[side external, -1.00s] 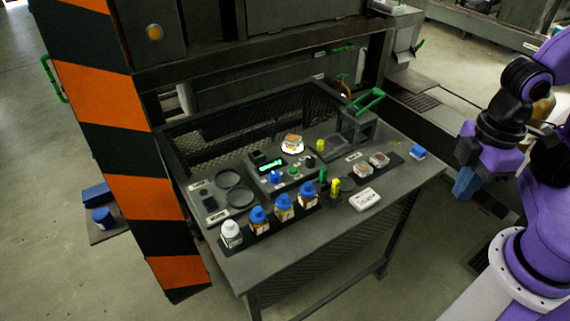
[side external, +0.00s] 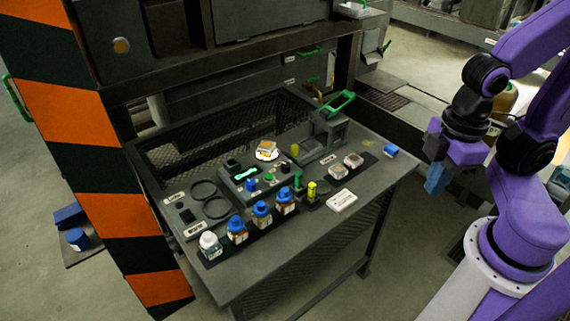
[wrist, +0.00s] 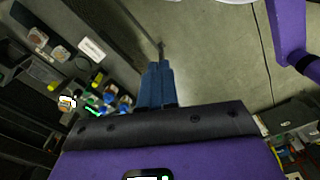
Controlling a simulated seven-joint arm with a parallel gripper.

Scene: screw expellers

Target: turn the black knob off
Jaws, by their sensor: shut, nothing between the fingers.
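A small black knob (side external: 285,168) is on the dark control box (side external: 232,187) in the middle of the table, right of a green button (side external: 269,177). A lit green display (side external: 244,172) and a blue knob (side external: 251,185) are on the same box. The black knob's setting is too small to tell. My gripper (side external: 437,182) has blue fingers pointing down, beyond the table's right edge and well away from the knob. In the wrist view its fingers (wrist: 156,82) are together and empty. The box is small and blurred there, left of the fingers.
Several blue-capped bottles (side external: 262,213) and a white-capped one (side external: 210,245) stand along the front. A lit jar (side external: 266,151) is behind the box. A green-handled press (side external: 332,120), a white box (side external: 342,200) and a blue block (side external: 390,150) are to the right.

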